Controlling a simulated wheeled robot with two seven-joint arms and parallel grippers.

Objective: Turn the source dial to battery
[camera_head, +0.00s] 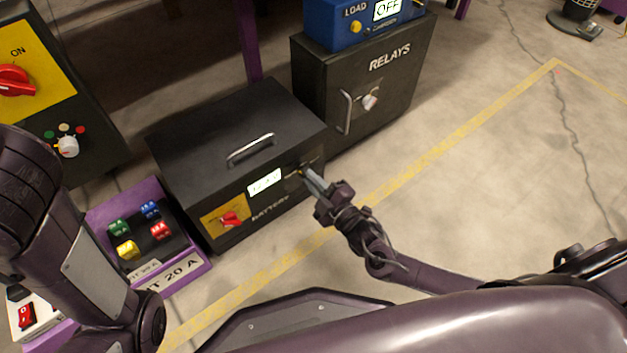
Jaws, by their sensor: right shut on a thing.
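The black box lettered BATTERY (236,120) stands on the floor in the middle, with a small lit display and a red switch (231,218) on its front. My right gripper (304,172) is at the upper right of that front, shut on a small fitting that its fingers mostly hide. I cannot tell which way the fitting is turned, nor read a label on it. A white knob (68,147) with coloured dots above it is on the black and yellow panel at the left; no label saying source is legible. My left arm is at the left, its gripper out of view.
A black RELAYS cabinet (396,88) with a handle and knob stands behind right, with a blue LOAD box (350,22) reading OFF on top. A purple tray (183,262) with several coloured fuses is left of the battery box.

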